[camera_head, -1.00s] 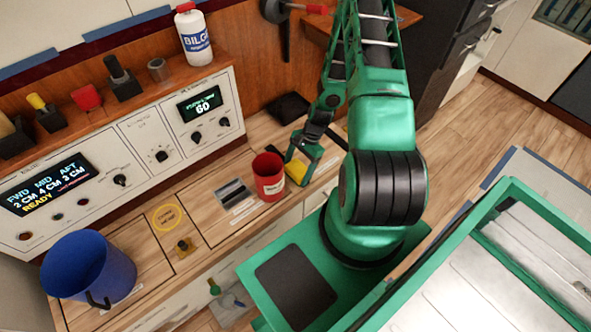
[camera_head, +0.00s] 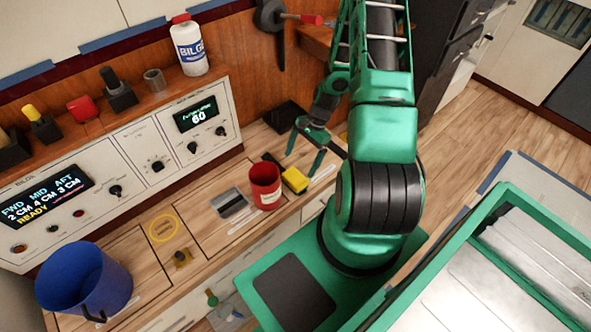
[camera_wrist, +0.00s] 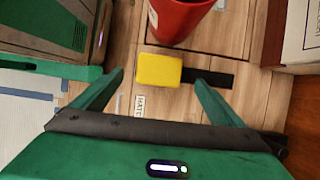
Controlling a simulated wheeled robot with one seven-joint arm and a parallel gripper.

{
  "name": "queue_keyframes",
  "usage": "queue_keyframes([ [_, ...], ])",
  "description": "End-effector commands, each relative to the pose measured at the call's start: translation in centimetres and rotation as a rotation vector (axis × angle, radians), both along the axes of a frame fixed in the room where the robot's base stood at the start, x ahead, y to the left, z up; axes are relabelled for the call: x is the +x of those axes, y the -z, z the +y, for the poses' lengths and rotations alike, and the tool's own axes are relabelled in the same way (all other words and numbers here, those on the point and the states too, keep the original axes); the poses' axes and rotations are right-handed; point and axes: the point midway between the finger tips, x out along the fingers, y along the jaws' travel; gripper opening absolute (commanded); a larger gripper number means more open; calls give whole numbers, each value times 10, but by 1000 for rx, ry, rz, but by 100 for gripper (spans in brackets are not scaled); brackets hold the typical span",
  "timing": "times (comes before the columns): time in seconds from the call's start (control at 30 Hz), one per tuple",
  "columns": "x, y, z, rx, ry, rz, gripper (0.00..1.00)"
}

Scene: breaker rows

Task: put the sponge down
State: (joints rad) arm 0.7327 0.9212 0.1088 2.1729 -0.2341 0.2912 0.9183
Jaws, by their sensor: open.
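The yellow sponge (camera_head: 295,180) lies on the wooden counter (camera_head: 221,236), just right of the red cup (camera_head: 265,186). In the wrist view the sponge (camera_wrist: 159,69) lies flat just below the red cup (camera_wrist: 178,18), on or beside a black strip (camera_wrist: 207,78). My gripper (camera_head: 303,159) is open and empty, a little behind and above the sponge. In the wrist view its two fingers (camera_wrist: 160,80) are spread wide, with the sponge between and beyond their tips, touching neither.
A blue bucket (camera_head: 85,283) stands at the counter's left end. A grey metal plate (camera_head: 230,203) lies left of the red cup. The control panel (camera_head: 160,150) rises behind, with a white bottle (camera_head: 189,46) on the shelf. A black pad (camera_head: 287,116) lies behind my gripper.

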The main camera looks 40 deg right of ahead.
Motion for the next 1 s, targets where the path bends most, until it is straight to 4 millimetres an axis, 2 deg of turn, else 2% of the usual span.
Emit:
queue_keyframes([
  [0.1, 1, -15, -7, -1, 0, -1, 92],
  [0.37, 0, -35, -13, -12, -23, -2, 92],
  [0.47, -2, -57, -17, -44, -76, -9, 92],
  [0.7, -16, -140, -27, -155, -279, -25, 92],
  [1.0, -51, -241, -22, -263, -507, -45, 92],
])
